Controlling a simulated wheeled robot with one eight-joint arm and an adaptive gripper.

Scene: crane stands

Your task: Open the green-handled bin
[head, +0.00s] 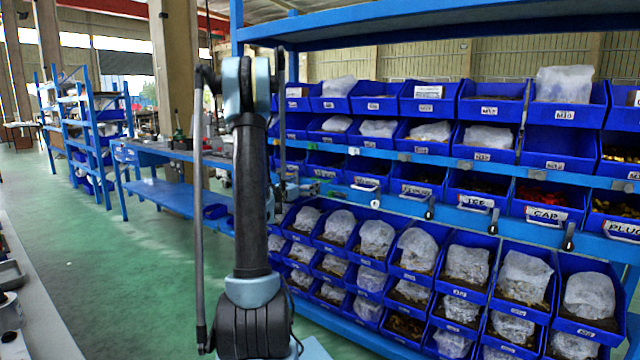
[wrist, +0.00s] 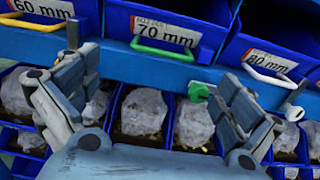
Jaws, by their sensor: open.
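The green-handled bin (wrist: 120,24) is at the top middle of the wrist view. It is blue, with a white label reading 70 mm and a green bar handle (wrist: 162,51) along its lower front. My gripper (wrist: 150,62) is open, its two fingers spread to the left and right of the handle in the picture. Nothing is between the fingers, and I see no contact with the handle. The gap in depth is hard to judge. In the head view my dark arm hides part of the rack, and I cannot make out the green handle.
A blue rail and open bins of bagged parts (wrist: 142,112) lie below. A small green knob (wrist: 198,92) is near the right finger.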

